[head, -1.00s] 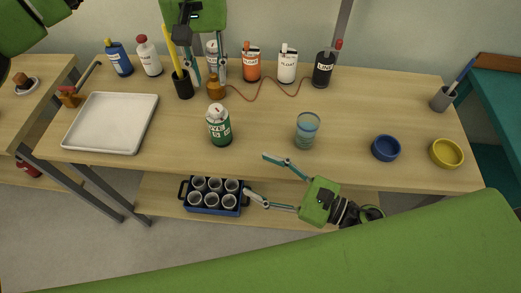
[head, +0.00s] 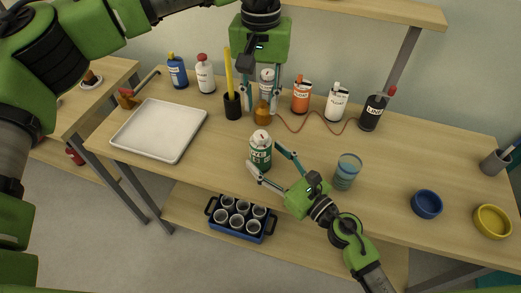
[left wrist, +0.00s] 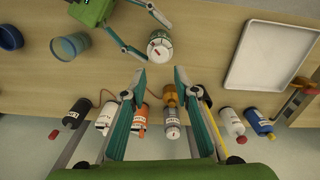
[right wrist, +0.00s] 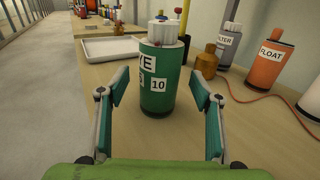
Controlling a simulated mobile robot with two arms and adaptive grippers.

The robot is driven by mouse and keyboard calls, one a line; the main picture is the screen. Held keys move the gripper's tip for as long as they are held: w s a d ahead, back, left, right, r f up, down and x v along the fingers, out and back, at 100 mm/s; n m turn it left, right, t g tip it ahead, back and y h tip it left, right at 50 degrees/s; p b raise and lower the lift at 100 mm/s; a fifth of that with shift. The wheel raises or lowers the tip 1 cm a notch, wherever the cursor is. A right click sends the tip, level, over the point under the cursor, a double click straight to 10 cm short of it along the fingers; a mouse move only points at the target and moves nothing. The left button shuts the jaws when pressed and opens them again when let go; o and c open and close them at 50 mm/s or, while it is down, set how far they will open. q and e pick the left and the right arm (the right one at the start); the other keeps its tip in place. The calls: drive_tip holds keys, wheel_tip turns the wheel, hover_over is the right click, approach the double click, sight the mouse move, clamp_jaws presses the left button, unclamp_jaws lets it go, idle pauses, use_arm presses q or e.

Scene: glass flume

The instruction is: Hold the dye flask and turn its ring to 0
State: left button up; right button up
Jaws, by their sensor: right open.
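The dye flask (head: 260,152) is a green bottle with a white ring and cap, upright near the table's front edge. In the right wrist view the flask (right wrist: 160,85) shows a "10" label, a white top and a red part on it. My right gripper (head: 264,159) is open, low beside the flask, its fingers spread to either side with gaps visible. My left gripper (head: 260,108) is open and empty, pointing down behind the flask near the amber bottle. The left wrist view shows the flask's white ring (left wrist: 160,46) from above, with a red mark on it.
The amber bottle (head: 263,114), a pencil cup (head: 232,107) and several bottles stand behind the flask. A white tray (head: 160,130) lies left. A blue glass (head: 347,171) stands right, with a blue bowl (head: 426,204) and a yellow bowl (head: 492,221) beyond.

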sight(261, 134)
drive_tip(key=shift+x, duration=1.75)
drive_tip(key=c, duration=1.3)
use_arm(q)
drive_tip(key=shift+o, duration=1)
wheel_tip(261, 134, down, 3)
drive_tip(key=shift+f+m, duration=0.15)
drive_tip(key=shift+m, duration=0.65)
drive_tip(key=shift+f, duration=3.35)
